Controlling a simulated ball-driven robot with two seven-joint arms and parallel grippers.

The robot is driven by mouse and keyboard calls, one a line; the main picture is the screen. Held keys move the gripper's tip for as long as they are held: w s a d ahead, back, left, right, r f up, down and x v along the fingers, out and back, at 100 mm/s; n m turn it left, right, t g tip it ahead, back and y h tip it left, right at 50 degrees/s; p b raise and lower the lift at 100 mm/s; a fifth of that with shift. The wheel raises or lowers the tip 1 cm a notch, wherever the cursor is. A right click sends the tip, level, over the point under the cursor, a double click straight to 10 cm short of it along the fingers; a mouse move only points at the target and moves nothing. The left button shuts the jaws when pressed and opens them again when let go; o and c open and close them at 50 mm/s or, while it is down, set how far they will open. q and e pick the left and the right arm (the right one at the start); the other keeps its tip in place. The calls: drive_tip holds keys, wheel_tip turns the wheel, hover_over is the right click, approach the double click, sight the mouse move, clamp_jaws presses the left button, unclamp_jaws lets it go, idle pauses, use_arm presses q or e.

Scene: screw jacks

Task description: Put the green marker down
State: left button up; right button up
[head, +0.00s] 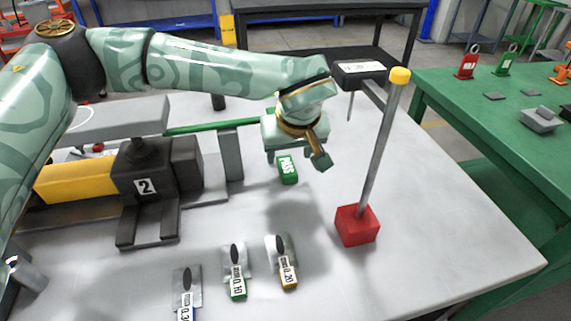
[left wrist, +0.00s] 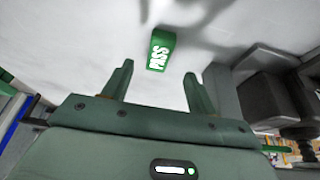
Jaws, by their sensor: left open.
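The green marker (head: 288,169), a small block with "PASS" in white on it, rests on the pale table top. In the head view it is just below my left gripper (head: 297,160). In the left wrist view the green marker (left wrist: 160,51) lies beyond and between the two fingertips (left wrist: 158,72), with a gap to both fingers. My left gripper is open and empty. My right gripper is not in view.
A red-based stand (head: 358,226) with a slanted rod and yellow top stands to the right. Several labelled gauges (head: 236,271) lie at the front. A black-and-yellow jack marked 2 (head: 157,170) is on the left. The table's front right is clear.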

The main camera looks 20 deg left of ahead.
sight(288, 168)
use_arm(q)
drive_tip(key=b+x, duration=0.2)
drive_tip(key=x, duration=0.1)
drive_tip(key=b+x, duration=0.1)
drive_tip(key=x, duration=0.1)
drive_tip(key=shift+s+d+f, duration=0.25)
drive_tip(key=shift+f, duration=0.05)
drive_tip(key=shift+w+a+f, duration=0.15)
drive_tip(key=shift+w+f, duration=0.15)
drive_tip(key=shift+f, duration=0.05)
drive_tip(key=shift+s+r, duration=0.1)
drive_tip(key=shift+r, duration=0.1)
drive_tip(key=c, duration=1.2)
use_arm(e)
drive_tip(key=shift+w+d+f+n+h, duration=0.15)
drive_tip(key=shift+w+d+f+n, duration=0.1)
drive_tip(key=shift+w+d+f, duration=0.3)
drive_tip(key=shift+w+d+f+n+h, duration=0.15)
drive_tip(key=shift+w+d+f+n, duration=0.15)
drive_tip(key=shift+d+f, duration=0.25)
use_arm(q)
drive_tip(key=shift+o, duration=0.2)
drive_tip(key=shift+r, duration=0.15)
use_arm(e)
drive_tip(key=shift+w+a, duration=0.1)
